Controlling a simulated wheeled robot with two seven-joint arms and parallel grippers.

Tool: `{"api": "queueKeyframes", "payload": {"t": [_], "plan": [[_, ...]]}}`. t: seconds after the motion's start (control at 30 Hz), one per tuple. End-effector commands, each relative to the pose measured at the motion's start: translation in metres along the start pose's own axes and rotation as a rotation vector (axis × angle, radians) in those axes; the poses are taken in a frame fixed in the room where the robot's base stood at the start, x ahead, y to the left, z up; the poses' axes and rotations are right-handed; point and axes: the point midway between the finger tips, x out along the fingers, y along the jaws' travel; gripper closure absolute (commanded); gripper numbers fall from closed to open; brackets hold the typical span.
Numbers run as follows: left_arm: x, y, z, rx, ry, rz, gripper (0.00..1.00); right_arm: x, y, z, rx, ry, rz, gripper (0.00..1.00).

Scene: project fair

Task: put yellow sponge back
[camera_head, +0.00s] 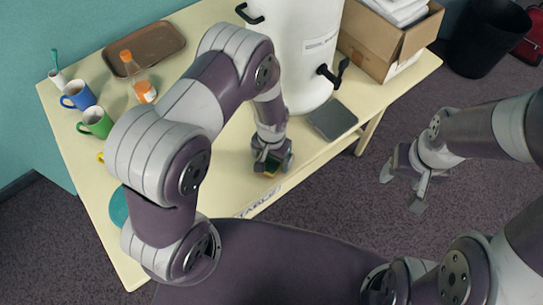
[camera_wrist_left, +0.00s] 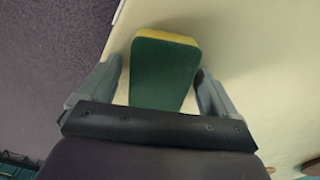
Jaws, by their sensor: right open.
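The sponge (camera_wrist_left: 165,70) shows in the left wrist view, with a dark green face and a yellow edge at its far end. My left gripper (camera_wrist_left: 160,85) has a finger on each side of it, with narrow pale gaps between fingers and sponge, so it looks open around the sponge. In the head view my left gripper (camera_head: 271,168) is low over the front part of the table, and only a small bit of the sponge (camera_head: 270,174) shows under it. My right gripper (camera_head: 402,188) is open and empty, over the floor to the right of the table.
On the cream table (camera_head: 225,165) are a white dispenser (camera_head: 300,50) with a black tap, a dark grey pad (camera_head: 332,119), a cardboard box (camera_head: 395,40), a brown tray (camera_head: 150,45), a bottle (camera_head: 140,82), a blue mug (camera_head: 77,96) and a green mug (camera_head: 95,122). A black bin (camera_head: 488,38) stands right.

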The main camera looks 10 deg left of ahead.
Motion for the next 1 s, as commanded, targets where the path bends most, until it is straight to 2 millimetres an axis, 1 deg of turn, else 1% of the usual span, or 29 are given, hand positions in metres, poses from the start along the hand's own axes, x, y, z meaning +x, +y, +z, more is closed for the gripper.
{"api": "queueKeyframes", "payload": {"t": [0.2, 0.27, 0.37, 0.47, 0.6, 0.7, 0.87, 0.93, 0.97, 1.0], "plan": [[-0.002, 0.0, 0.0, 0.0, 0.0, 0.0, 0.08, -0.002, 0.0, 0.0, 0.0, 0.0, 0.0, 0.39], [-0.006, 0.0, 0.0, 0.0, 0.001, 0.0, 0.08, -0.004, 0.0, -0.001, 0.0, 0.0, 0.0, 0.39], [-0.017, 0.0, -0.001, 0.0, 0.004, 0.0, 0.08, 0.002, 0.0, 0.0, 0.0, 0.0, 0.0, 0.39], [-0.041, 0.0, -0.002, 0.0, 0.006, 0.0, 0.08, 0.008, 0.0, 0.001, 0.0, 0.0, 0.0, 0.39], [-0.078, 0.0, -0.001, 0.0, 0.006, 0.0, 0.08, 0.015, 0.0, 0.002, 0.0, 0.0, 0.0, 0.39], [-0.1, 0.0, -0.001, 0.0, 0.005, 0.0, 0.08, 0.018, 0.0, 0.002, 0.0, 0.0, 0.0, 0.39], [-0.123, -0.002, 0.001, -0.006, 0.005, 0.0, 0.08, 0.02, 0.0, 0.002, 0.0, 0.0, 0.0, 0.39], [-0.139, -0.01, 0.01, -0.037, 0.019, 0.0, 0.08, 0.02, 0.0, 0.002, 0.0, 0.0, 0.0, 0.39], [-0.147, -0.016, 0.017, -0.059, 0.027, -0.001, 0.08, 0.02, 0.0, 0.002, 0.0, 0.0, 0.0, 0.39], [-0.159, -0.024, 0.029, -0.092, 0.044, -0.002, 0.08, 0.02, 0.0, 0.002, 0.0, 0.0, 0.0, 0.39]]}}
